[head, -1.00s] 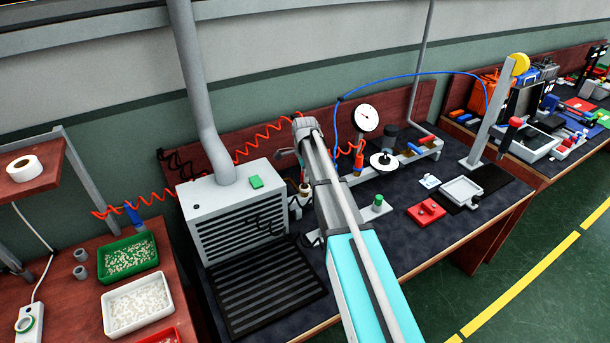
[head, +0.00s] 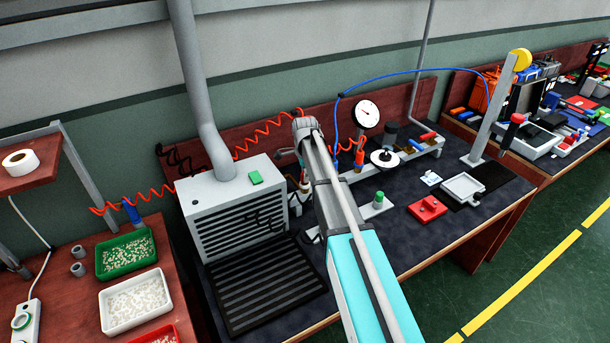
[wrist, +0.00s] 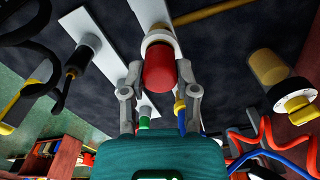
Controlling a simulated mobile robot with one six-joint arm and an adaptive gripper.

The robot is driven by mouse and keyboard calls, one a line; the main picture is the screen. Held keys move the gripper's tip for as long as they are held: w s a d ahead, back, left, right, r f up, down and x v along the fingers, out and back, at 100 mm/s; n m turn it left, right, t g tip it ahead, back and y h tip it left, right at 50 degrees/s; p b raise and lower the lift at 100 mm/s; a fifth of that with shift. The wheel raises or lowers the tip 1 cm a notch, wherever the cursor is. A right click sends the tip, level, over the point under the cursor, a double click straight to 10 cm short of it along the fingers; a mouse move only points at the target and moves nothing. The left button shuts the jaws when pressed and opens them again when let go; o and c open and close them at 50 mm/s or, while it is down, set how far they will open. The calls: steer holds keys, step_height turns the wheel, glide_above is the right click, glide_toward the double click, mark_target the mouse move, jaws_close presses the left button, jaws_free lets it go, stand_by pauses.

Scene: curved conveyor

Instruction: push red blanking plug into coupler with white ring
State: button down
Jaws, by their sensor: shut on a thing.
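The red blanking plug (wrist: 160,72) sits between the two grey fingers of my gripper (wrist: 159,67) in the wrist view. My gripper is shut on it. The two look touching or nearly so; I cannot tell how deep the plug sits. In the head view my arm hides the gripper, plug and coupler.
A yellow-and-white fitting (wrist: 292,98) stands to the right in the wrist view, near red and blue hoses (wrist: 270,150). Black-handled parts (wrist: 75,65) are at left. In the head view, a grey vented box (head: 235,210) is left of my arm and a green-topped fitting (head: 378,201) right of it.

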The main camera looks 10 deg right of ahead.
steer(key=shift+f, duration=0.35)
steer(key=shift+c, duration=1.4)
jaws_free()
steer(key=shift+r, duration=0.1)
steer(key=shift+r, duration=0.1)
